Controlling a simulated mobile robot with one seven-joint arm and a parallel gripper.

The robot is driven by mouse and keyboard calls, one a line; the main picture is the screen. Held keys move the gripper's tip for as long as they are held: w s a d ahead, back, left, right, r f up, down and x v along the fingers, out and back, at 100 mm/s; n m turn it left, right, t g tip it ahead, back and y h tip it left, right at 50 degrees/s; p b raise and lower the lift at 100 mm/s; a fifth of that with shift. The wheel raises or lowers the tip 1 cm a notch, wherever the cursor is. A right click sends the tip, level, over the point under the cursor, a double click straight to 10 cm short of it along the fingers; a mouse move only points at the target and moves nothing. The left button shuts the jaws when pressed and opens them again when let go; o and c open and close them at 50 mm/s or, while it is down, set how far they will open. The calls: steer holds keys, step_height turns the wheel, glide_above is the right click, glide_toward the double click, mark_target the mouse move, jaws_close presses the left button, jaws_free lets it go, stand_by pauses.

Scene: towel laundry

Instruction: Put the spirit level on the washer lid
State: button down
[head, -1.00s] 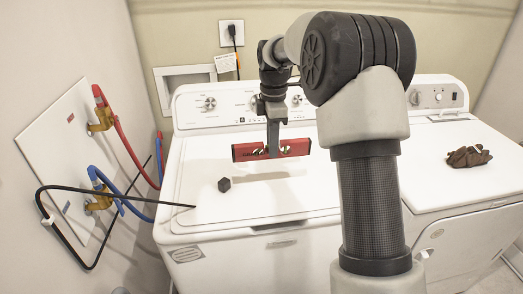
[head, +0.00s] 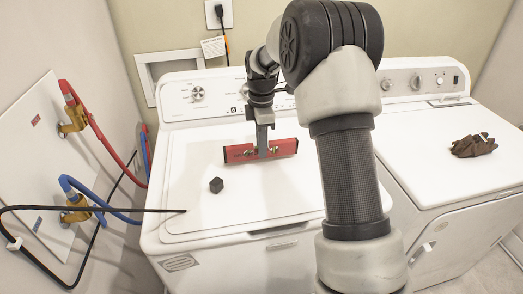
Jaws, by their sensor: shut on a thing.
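The red spirit level (head: 237,153) is held level, its long side running left to right, over the white washer lid (head: 215,215). My gripper (head: 263,152) comes down from above and is shut on the middle of the level. The level is at or just above the back half of the lid; I cannot tell whether its underside touches. Its right end is close to my arm, which hides part of the lid's right side.
A small black cube (head: 216,185) sits on the lid, front left of the level. A black hose (head: 130,209) reaches over the lid's left edge. A dryer (head: 430,180) stands at right with a brown glove (head: 474,146) on it.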

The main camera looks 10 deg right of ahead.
steer(key=shift+f, duration=0.8)
steer(key=shift+f, duration=0.15)
steer(key=c, duration=1.6)
jaws_free()
steer(key=shift+c, duration=0.2)
